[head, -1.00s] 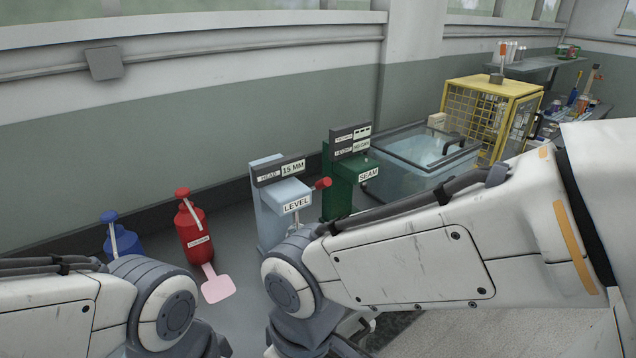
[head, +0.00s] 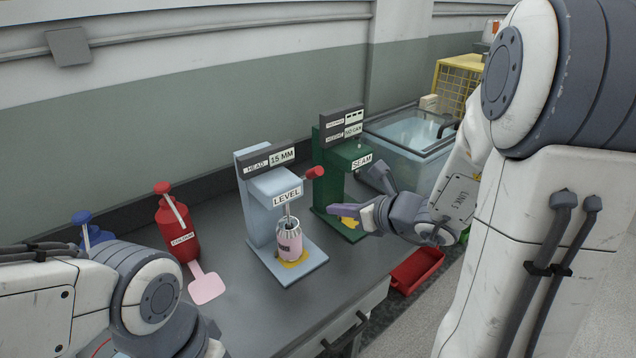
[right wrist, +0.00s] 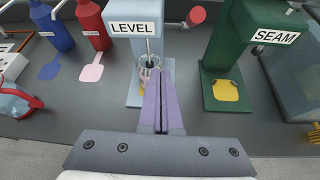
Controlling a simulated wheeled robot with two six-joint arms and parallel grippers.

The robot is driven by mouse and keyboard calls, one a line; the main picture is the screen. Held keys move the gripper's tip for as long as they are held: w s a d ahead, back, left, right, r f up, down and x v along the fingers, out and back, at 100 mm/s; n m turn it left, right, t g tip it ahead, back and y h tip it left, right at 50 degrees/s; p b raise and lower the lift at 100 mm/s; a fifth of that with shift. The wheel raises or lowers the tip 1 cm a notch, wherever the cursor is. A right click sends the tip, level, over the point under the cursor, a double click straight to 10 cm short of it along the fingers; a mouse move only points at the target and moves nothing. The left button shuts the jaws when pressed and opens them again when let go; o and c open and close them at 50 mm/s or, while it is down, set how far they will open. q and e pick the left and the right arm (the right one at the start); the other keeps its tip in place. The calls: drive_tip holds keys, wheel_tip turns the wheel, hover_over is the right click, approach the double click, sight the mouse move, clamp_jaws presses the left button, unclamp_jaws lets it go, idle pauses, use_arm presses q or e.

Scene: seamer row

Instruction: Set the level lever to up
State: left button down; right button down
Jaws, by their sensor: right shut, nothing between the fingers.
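The pale blue-grey LEVEL station (head: 256,205) stands on the bench, with a 15 MM head readout. Its lever ends in a red knob (head: 315,172), which sticks out at the station's right side near the top. The knob also shows in the right wrist view (right wrist: 196,15). A pink jar (head: 289,243) stands under the head. My right gripper (head: 340,210) is shut and empty, to the right of the jar and below the knob. In the right wrist view its purple fingers lie together in front of the jar. My left arm is at the lower left, its gripper out of sight.
The green SEAM station (head: 328,160) stands just right, behind my right gripper. A red pump bottle (head: 178,228) and a blue one (head: 88,232) stand left. A glass-sided tank (head: 410,135) is farther right, and a red tray (head: 418,268) lies below.

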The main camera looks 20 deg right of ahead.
drive_tip(key=w+f+m+h+p, duration=0.1)
drive_tip(key=w+m+p, duration=0.1)
drive_tip(key=w, duration=0.9)
drive_tip(key=shift+w+d+f+t+p, duration=0.2)
drive_tip(key=shift+w+d+t+p, duration=0.1)
drive_tip(key=shift+p, duration=0.15)
drive_tip(key=shift+r, duration=0.1)
